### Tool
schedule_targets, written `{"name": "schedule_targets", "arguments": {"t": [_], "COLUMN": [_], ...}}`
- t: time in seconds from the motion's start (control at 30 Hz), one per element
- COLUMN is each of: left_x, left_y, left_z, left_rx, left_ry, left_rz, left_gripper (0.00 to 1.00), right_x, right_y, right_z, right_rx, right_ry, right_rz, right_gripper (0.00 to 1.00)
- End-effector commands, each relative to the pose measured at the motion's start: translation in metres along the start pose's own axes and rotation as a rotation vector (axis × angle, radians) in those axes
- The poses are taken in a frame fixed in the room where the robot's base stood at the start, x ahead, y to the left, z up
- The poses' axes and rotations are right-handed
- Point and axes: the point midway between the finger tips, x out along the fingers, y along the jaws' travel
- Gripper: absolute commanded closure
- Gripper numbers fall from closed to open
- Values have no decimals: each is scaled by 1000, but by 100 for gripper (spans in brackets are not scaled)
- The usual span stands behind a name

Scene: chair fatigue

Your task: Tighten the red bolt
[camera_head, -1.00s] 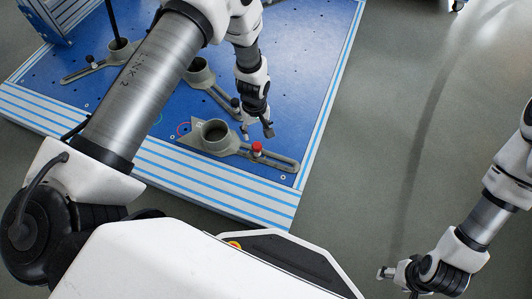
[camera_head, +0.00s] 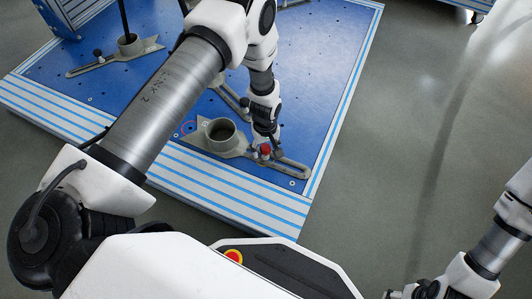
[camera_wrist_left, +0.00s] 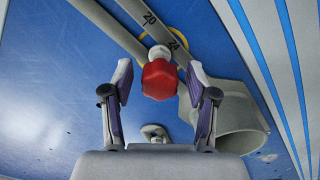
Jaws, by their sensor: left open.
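The red bolt (camera_head: 266,150) stands upright on the grey slotted bracket (camera_head: 291,167) near the front right of the blue platform. My left gripper (camera_head: 266,142) is right at the bolt. In the left wrist view the red bolt head (camera_wrist_left: 159,80) sits between the two open fingertips (camera_wrist_left: 158,73), with a gap on both sides. The bracket's grey cup (camera_wrist_left: 243,118) shows at the right of that view. My right gripper (camera_head: 400,293) is at the bottom right edge, partly cut off, away from the platform.
A second bracket with a dark-knobbed bolt (camera_head: 98,54) and a cup holding a black rod (camera_head: 124,22) stands at the back left. A blue-striped border (camera_head: 220,190) edges the platform (camera_head: 330,80). Grey floor (camera_head: 420,110) to the right is clear.

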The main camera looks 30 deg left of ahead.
Motion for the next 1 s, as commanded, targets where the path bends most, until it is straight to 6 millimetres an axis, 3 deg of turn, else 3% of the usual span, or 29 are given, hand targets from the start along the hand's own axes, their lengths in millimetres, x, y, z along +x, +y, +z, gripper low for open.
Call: {"name": "schedule_targets", "arguments": {"t": [0.27, 0.5, 0.83, 1.0], "left_x": [-2, -3, -2, -4], "left_y": [0, 0, 0, 0], "left_z": [0, 0, 0, 0], "left_rx": [-32, -323, -390, -627], "left_ry": [0, 0, 1, 0], "left_rz": [0, 1, 1, 1], "left_gripper": [42, 42, 42, 42], "right_x": [-4, -20, -22, -35], "right_y": [0, 0, 0, 0], "right_z": [0, 0, 0, 0], "right_rx": [0, 0, 0, 0], "right_ry": [0, 0, 0, 0], "right_rz": [0, 0, 0, 0], "right_gripper": [40, 40, 40, 40]}}
